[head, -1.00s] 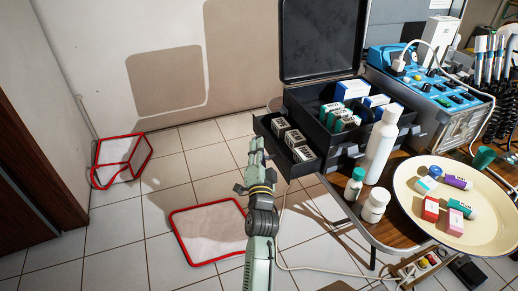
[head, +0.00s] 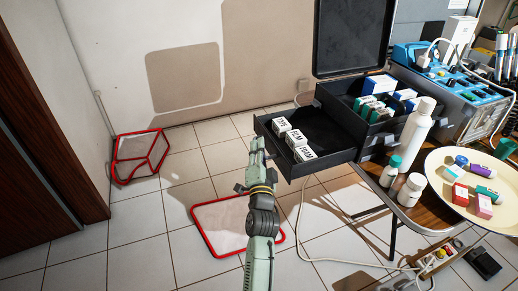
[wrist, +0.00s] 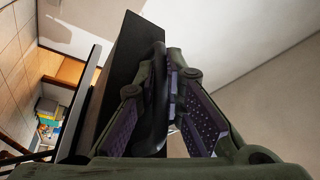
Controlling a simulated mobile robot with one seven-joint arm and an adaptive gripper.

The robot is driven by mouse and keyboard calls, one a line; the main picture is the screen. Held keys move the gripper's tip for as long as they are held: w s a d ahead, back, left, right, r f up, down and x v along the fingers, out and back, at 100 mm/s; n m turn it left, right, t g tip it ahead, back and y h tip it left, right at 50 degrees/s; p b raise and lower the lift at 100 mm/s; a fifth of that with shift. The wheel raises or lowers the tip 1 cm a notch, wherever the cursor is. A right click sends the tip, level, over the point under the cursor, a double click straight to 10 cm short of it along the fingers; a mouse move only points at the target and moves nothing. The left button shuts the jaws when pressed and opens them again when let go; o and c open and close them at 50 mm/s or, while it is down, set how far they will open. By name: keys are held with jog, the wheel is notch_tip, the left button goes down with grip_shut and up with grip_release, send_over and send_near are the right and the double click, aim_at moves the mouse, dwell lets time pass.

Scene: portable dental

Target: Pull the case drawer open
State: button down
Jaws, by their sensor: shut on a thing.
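The black case (head: 334,106) stands on the table with its lid (head: 352,38) raised. Its lower drawer (head: 326,131) is pulled well out to the left, showing a bare dark floor and several small white labelled boxes (head: 301,146). My gripper (head: 257,153) is at the drawer's outer front face. In the wrist view my gripper (wrist: 172,95) is shut on the dark drawer handle (wrist: 153,112), with the black drawer front (wrist: 128,75) beside it. The fingers partly hide the handle.
A white bottle (head: 416,128) and two smaller containers stand by the case. A cream tray (head: 437,166) holds small boxes and tubes. A white cable (head: 302,225) crosses the floor.

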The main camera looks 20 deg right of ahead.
jog(key=shift+w+a, duration=0.1)
jog(key=c, duration=2)
grip_release()
jog(key=shift+o, duration=0.2)
jog(key=v, duration=0.7)
jog(key=shift+s, duration=0.3)
